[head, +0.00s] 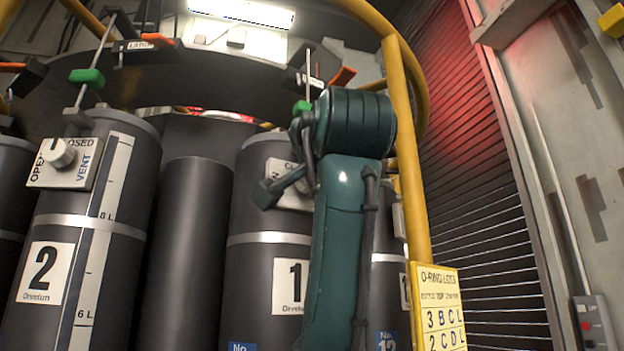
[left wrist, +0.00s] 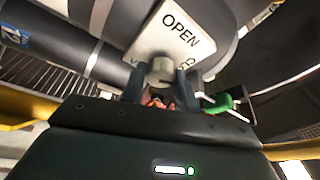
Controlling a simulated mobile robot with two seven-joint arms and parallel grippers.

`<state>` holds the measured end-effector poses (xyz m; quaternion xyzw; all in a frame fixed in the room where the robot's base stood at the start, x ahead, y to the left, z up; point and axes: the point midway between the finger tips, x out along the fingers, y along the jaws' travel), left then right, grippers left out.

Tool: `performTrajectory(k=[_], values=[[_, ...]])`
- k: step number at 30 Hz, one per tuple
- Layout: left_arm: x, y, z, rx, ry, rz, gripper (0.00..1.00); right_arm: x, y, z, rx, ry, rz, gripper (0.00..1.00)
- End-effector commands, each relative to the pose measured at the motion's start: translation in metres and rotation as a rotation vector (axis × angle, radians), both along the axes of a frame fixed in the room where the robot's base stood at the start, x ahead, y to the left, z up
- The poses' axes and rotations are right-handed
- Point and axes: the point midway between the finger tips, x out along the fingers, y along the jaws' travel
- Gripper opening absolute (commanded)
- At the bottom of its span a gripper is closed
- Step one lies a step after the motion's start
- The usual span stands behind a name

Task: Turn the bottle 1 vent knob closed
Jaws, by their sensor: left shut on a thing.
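Bottle 1 (head: 262,240) is a dark grey cylinder with a white "1" label, right of centre in the head view. Its white vent plate (head: 292,203) is partly hidden by my teal arm. My left gripper (head: 272,190) is at this plate. In the left wrist view the plate (left wrist: 178,35) reads "OPEN", with its other words partly covered. The round grey vent knob (left wrist: 161,72) sits between the fingertips of my left gripper (left wrist: 161,85), which is shut on it. I cannot tell which way the knob points. My right gripper is not in view.
Bottle 2 (head: 85,250), with its own vent knob (head: 59,153), stands at the left. Green handles (head: 87,76) and orange levers (head: 342,76) hang above the bottles. A yellow rail (head: 407,150) and a yellow O-ring sign (head: 438,310) stand close right of my arm.

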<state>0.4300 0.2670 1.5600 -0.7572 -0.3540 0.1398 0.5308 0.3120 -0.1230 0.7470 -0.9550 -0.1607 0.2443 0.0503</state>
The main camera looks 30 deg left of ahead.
Motion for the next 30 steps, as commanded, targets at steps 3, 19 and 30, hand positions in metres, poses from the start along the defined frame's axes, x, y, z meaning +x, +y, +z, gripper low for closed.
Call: performTrajectory(k=[3, 19, 30], values=[[-0.0006, -0.0001, 0.0011, 0.046, 0.095, -0.001, 0.07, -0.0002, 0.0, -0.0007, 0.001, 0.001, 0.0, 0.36], [-0.0005, -0.0003, 0.0014, 0.182, 0.378, 0.0, 0.07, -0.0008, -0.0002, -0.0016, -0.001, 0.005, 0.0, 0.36], [0.0001, -0.0002, 0.0011, 0.199, 0.417, 0.0, 0.07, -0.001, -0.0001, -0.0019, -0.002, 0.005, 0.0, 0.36]])
